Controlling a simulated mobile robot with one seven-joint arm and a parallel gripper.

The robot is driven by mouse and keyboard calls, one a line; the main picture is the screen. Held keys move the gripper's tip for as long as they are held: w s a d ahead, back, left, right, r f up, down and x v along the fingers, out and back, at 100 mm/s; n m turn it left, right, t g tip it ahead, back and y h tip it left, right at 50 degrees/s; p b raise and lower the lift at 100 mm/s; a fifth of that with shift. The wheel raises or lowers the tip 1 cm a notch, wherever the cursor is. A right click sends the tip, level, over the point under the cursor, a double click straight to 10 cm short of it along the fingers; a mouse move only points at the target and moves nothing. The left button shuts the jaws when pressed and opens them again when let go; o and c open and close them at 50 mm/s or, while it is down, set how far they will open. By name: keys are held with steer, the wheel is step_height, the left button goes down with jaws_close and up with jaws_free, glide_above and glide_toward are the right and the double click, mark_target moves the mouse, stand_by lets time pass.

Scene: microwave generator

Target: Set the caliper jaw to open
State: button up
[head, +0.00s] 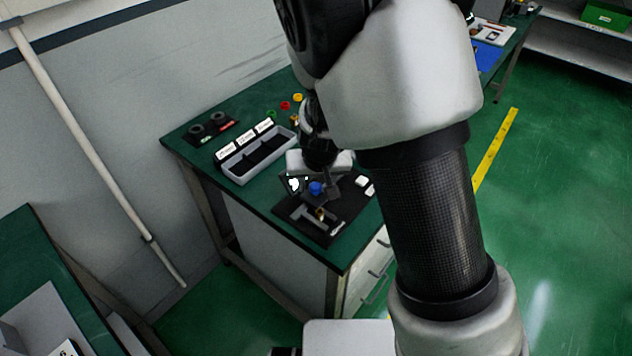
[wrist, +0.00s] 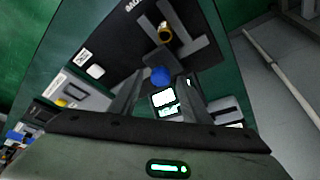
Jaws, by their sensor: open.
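The grey caliper (head: 303,214) lies on a black mat (head: 283,226) near the bench corner; its grey jaws also show in the wrist view (wrist: 196,50). A small brass cylinder (wrist: 166,34) sits by the jaws. A round blue knob (wrist: 160,76) and a lit display (wrist: 164,102) are beside the caliper; the knob also shows in the head view (head: 315,188). My gripper (wrist: 159,84) is open above them, its fingers on either side of the knob and display. I cannot tell whether the fingers touch the knob. My arm hides part of the bench.
A grey tray with dark compartments and white labels (head: 286,164) stands behind on the green bench (head: 214,175). Small white blocks (head: 362,181) lie at the mat's right. Red, yellow and green rings (head: 285,105) and black round parts (head: 207,126) sit farther back.

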steer(key=shift+c, duration=0.4)
jaws_close()
steer(key=w+d+b, duration=0.1)
steer(key=w+d, duration=0.1)
steer(key=w, duration=0.1)
steer(key=shift+w+d+b, duration=0.1)
steer(key=shift+d+b, duration=0.15)
steer(key=shift+b, duration=0.1)
steer(key=shift+w+d+r, duration=0.1)
steer(key=shift+w, duration=0.05)
steer(key=shift+o, duration=0.4)
jaws_free()
steer(key=shift+w+d, duration=0.1)
